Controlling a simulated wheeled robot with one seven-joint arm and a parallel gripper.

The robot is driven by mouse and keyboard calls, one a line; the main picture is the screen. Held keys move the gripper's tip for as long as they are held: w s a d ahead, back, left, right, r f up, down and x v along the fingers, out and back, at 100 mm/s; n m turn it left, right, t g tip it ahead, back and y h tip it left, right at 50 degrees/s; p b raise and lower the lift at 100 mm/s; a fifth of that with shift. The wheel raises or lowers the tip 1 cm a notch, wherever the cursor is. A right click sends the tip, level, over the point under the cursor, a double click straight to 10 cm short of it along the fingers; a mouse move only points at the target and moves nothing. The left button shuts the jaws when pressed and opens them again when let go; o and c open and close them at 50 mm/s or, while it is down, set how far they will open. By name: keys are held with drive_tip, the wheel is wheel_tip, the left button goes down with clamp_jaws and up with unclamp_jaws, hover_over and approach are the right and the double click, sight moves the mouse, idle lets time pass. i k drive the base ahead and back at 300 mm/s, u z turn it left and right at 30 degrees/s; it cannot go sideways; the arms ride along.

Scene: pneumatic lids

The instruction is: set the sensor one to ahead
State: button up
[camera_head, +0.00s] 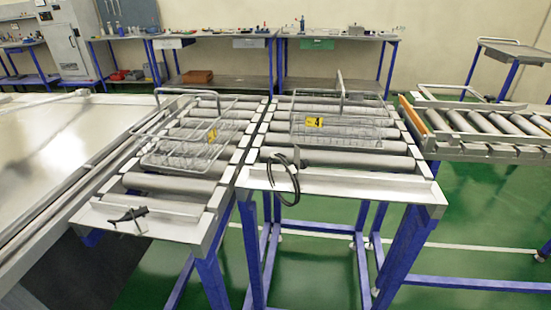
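I cannot tell which thing is the sensor, as nothing in view is clearly marked so. A small dark thing (128,217) lies on the metal end plate of the left roller conveyor (150,186). A black cable loop (294,183) hangs over the front plate of the middle roller conveyor (330,160). A wire basket (345,128) with a yellow tag (314,122) reading 4 stands on the middle conveyor. Another wire basket (180,152) with a yellow tag (211,136) stands on the left conveyor. My gripper is not in view.
A wide metal table (55,145) fills the left side. Another roller conveyor (490,123) is at the right. Workbenches (320,36) with small items line the back wall, near a grey cabinet (68,40). Green floor (470,215) is free at the lower right.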

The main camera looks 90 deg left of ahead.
sight(298, 164)
drive_tip(key=u, duration=2)
drive_tip(key=i, duration=0.3)
drive_tip(key=u, duration=1.25)
